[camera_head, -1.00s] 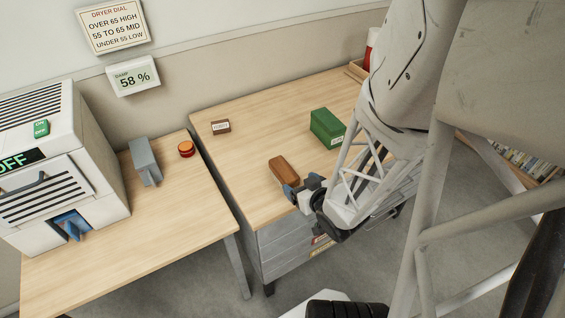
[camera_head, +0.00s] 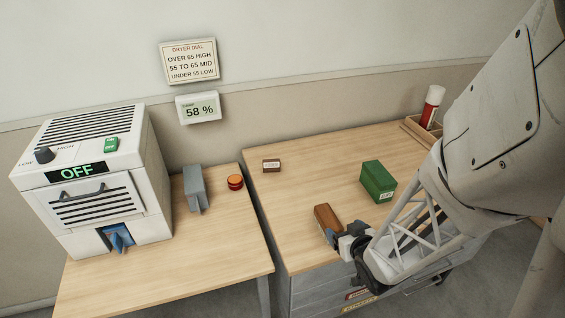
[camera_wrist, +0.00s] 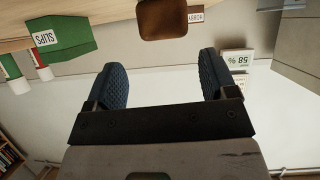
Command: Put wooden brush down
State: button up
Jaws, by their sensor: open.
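The wooden brush (camera_head: 328,219) is a brown block lying on the right-hand table near its front edge. It also shows in the wrist view (camera_wrist: 163,18) at the top, ahead of and between my fingers. My gripper (camera_head: 338,236) is open, with its blue fingertips just in front of the brush's near end in the head view. In the wrist view the two blue pads of my gripper (camera_wrist: 165,80) stand wide apart with nothing between them. The exact gap between fingertips and brush is hard to tell.
A green box marked SLIPS (camera_head: 378,181) stands right of the brush. A small brown labelled block (camera_head: 271,165) lies further back. The left table holds a white dryer (camera_head: 95,185) reading OFF, a grey stand (camera_head: 195,188) and an orange-red button (camera_head: 235,182). The right table's middle is clear.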

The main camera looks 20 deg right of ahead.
jog(key=w+a+r+g+h, duration=0.25)
jog(key=r+g, duration=0.25)
jog(key=r, duration=0.6)
jog(key=s+a+r+g+y, duration=0.3)
jog(key=s+a+r+g, duration=0.2)
jog(key=s+a+r, duration=0.6)
notch_tip(320, 180, up, 3)
jog(key=shift+s+a+f, duration=0.15)
jog(key=shift+a+f, duration=0.05)
jog(key=shift+a, duration=0.55)
